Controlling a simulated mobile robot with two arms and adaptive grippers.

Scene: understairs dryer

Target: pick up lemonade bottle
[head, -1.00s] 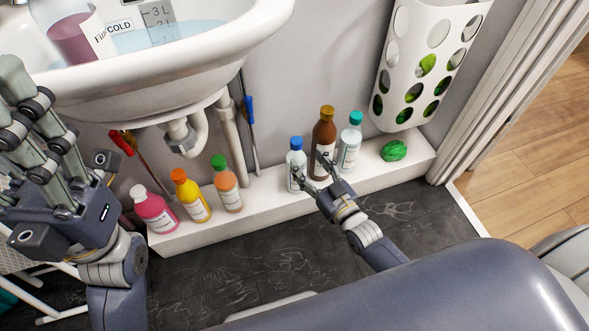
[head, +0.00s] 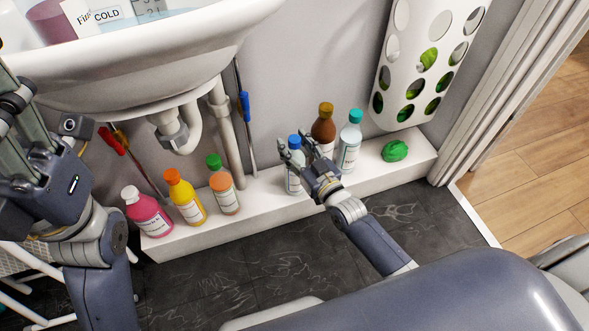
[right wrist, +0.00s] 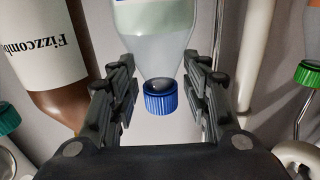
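A pale bottle with a blue cap (head: 293,178) stands on the white ledge; its label is too small to read in the head view, so I cannot confirm it is the lemonade. My right gripper (head: 295,146) is open at this bottle's upper part. In the right wrist view, the open fingers (right wrist: 158,64) lie on both sides of the bottle's neck (right wrist: 160,60), with visible gaps, and the blue cap (right wrist: 161,97) is between them. My left gripper (head: 22,130) is raised at the far left, its fingers partly cut off by the frame edge.
A brown bottle (head: 323,128) and a teal-capped bottle (head: 349,146) stand close on the right. A green object (head: 395,151) lies farther right. Pink (head: 149,215), yellow (head: 187,199) and orange (head: 224,190) bottles stand left on the ledge (head: 262,200). A sink (head: 150,70) overhangs the left.

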